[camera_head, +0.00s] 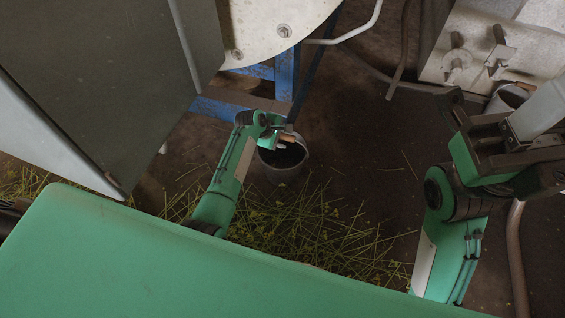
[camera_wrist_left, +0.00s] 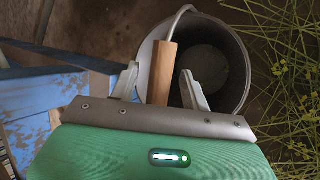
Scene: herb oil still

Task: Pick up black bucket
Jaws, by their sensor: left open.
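The bucket (camera_head: 284,170) stands on the dark floor near the middle of the head view. It looks grey outside and dark inside, rather than fully black. In the left wrist view the bucket (camera_wrist_left: 237,62) has a thin wire bail with a wooden grip (camera_wrist_left: 162,72).
A blue metal frame (camera_head: 284,72) stands close behind the bucket, under a pale round vessel (camera_head: 275,25). Cut green stalks (camera_head: 300,225) litter the floor. Another grey bucket (camera_head: 507,98) stands at the upper right. Floor right of the bucket is mostly clear.

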